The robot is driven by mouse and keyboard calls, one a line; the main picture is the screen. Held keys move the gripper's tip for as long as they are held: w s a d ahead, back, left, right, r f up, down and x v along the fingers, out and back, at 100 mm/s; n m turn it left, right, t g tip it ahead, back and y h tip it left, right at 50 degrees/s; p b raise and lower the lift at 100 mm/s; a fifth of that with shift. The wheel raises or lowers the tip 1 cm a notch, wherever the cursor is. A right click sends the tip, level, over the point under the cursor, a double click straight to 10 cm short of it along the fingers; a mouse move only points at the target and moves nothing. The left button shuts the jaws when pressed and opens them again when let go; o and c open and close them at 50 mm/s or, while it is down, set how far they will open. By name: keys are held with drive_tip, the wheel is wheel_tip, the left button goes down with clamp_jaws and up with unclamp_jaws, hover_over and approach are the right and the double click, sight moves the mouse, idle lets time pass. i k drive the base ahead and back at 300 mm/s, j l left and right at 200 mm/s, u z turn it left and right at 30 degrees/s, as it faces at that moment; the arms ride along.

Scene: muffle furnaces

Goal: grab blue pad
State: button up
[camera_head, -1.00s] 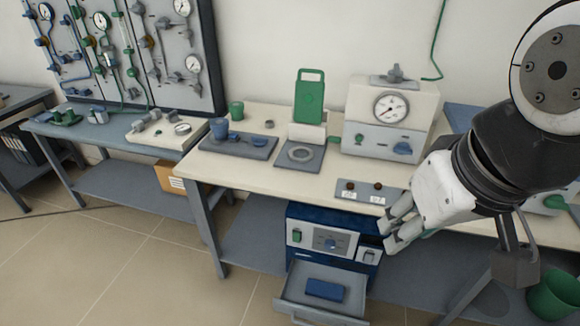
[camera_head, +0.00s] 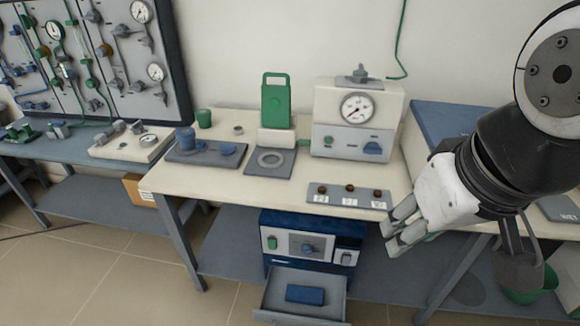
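The blue pad (camera_head: 305,294) is a small flat rectangular block. It lies in the open grey drawer (camera_head: 262,304) below the blue furnace (camera_head: 308,246), under the cream bench. My gripper (camera_head: 391,236) is at the right, in front of the bench's front edge, higher than the drawer and to its right. Its pale fingers point down and left, with no object visible between them. How far apart the fingertips are is hard to judge. My gripper is well apart from the pad.
The cream bench (camera_head: 232,184) holds a gauge unit (camera_head: 326,100), a green holder (camera_head: 276,103) and a sample strip (camera_head: 347,198). A bench leg (camera_head: 180,240) stands left of the furnace. A green bin (camera_head: 535,284) is at the lower right. The floor left of the drawer is clear.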

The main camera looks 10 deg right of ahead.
sight(295, 295)
drive_tip(key=j+z, duration=0.2)
drive_tip(key=z, duration=0.25)
drive_tip(key=i+j+z, duration=0.1)
drive_tip(key=j+z, duration=0.15)
drive_tip(key=z, duration=0.25)
drive_tip(key=j+z, duration=0.2)
drive_tip(key=z, duration=0.25)
drive_tip(key=j+z, duration=0.2)
drive_tip(key=z, duration=0.25)
drive_tip(key=k+j+z, duration=0.35)
drive_tip(key=j, duration=0.4)
drive_tip(key=k+j+z, duration=0.35)
drive_tip(key=k+j, duration=0.15)
drive_tip(key=k+j+z, duration=0.35)
drive_tip(key=k+j, duration=1.25)
drive_tip(key=k, duration=0.15)
